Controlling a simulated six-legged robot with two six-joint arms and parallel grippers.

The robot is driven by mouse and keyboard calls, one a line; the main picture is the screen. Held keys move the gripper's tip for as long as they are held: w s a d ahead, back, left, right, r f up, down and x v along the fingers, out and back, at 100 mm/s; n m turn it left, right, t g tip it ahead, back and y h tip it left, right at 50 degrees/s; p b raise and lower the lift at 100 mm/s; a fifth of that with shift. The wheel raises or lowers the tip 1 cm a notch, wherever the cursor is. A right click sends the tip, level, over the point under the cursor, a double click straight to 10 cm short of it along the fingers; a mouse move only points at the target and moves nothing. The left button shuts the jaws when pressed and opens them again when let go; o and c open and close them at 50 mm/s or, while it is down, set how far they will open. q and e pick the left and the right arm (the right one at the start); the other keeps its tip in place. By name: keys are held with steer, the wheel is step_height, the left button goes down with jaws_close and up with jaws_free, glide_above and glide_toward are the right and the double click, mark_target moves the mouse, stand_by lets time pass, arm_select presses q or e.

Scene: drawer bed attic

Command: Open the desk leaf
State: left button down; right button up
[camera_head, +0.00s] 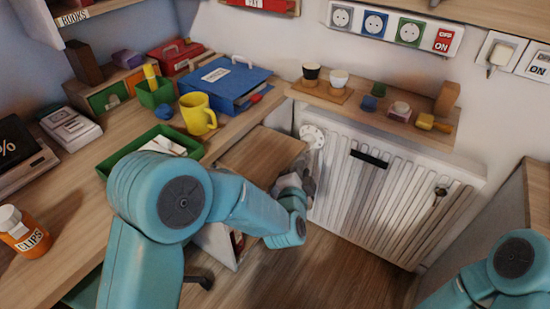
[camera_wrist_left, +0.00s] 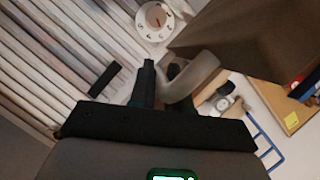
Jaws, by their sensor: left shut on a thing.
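The desk leaf (camera_head: 262,152), a light wooden panel, projects from the desk's right side toward the radiator. In the left wrist view a brown panel (camera_wrist_left: 240,40), apparently the leaf, fills the upper right. A pale curved handle (camera_wrist_left: 200,75) lies by its edge. My left gripper (camera_head: 292,187) is at the leaf's right end, partly hidden by my own wrist. In the wrist view its dark fingers (camera_wrist_left: 162,78) are shut on the pale handle. My right arm shows at the lower right, but its gripper is out of view.
The white radiator (camera_head: 385,200) stands close behind and right of my left gripper, with a round dial (camera_head: 312,136) at its upper left. The desk (camera_head: 60,215) holds a green tray (camera_head: 112,163), yellow mug (camera_head: 197,113) and blue binder (camera_head: 223,84). Wooden floor (camera_head: 320,280) is open below.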

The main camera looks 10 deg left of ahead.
arm_select(q)
steer(key=s+d+p, duration=0.1)
steer(key=s+d, duration=0.2)
steer(key=d, duration=0.7)
steer(key=shift+s+p, duration=0.3)
steer(key=shift+s, duration=0.05)
steer(key=shift+d, duration=0.1)
steer(key=c, duration=1.2)
jaws_free()
steer(key=shift+o, duration=0.2)
